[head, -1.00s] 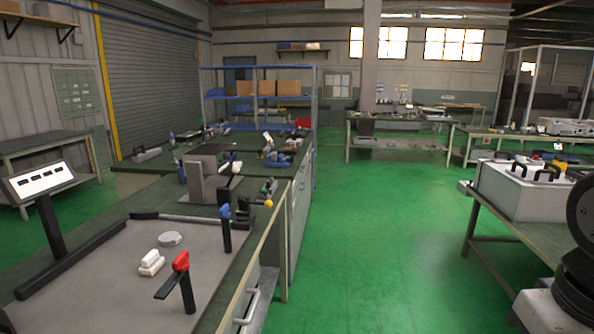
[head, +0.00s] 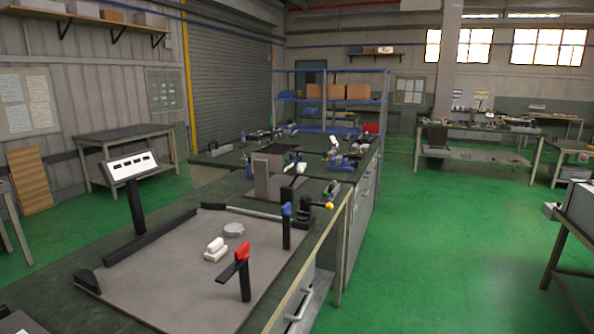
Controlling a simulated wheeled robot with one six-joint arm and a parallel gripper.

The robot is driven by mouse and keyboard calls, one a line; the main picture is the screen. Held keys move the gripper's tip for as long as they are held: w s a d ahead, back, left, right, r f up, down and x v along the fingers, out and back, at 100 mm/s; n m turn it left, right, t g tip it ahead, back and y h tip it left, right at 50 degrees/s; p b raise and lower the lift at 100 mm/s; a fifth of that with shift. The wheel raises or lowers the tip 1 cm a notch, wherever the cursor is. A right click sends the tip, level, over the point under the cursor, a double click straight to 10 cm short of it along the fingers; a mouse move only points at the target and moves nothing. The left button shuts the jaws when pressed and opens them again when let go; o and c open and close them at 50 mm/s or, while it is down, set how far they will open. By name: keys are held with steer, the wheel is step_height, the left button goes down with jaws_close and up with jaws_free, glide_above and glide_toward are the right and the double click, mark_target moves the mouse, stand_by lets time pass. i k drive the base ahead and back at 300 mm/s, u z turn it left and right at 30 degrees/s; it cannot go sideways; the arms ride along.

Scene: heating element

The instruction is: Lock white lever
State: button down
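A small white two-part piece (head: 215,250) lies on the grey plate of the near workbench, beside a pale round disc (head: 234,230). I cannot tell whether it is the white lever. Farther along the bench, a small white part (head: 333,143) stands up by blue fittings (head: 346,162); it is too small to make out clearly. A red-topped black post (head: 244,270) and a blue-topped black post (head: 287,225) stand upright along the plate's right side. My gripper is not in view.
The bench edge (head: 335,238) runs along the right of the plate, with a drawer handle (head: 300,305) below it. A slanted panel on a post (head: 132,167) stands at the plate's left. Green floor (head: 440,250) is clear to the right, up to another table (head: 575,240).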

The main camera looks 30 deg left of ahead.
mark_target(299, 170)
steer(key=z, duration=0.2)
steer(key=i, duration=2.9)
steer(key=u, duration=1.6)
steer(key=i, duration=0.85)
steer(key=u, duration=1.1)
steer(key=i, duration=0.2)
steer(key=u, duration=0.05)
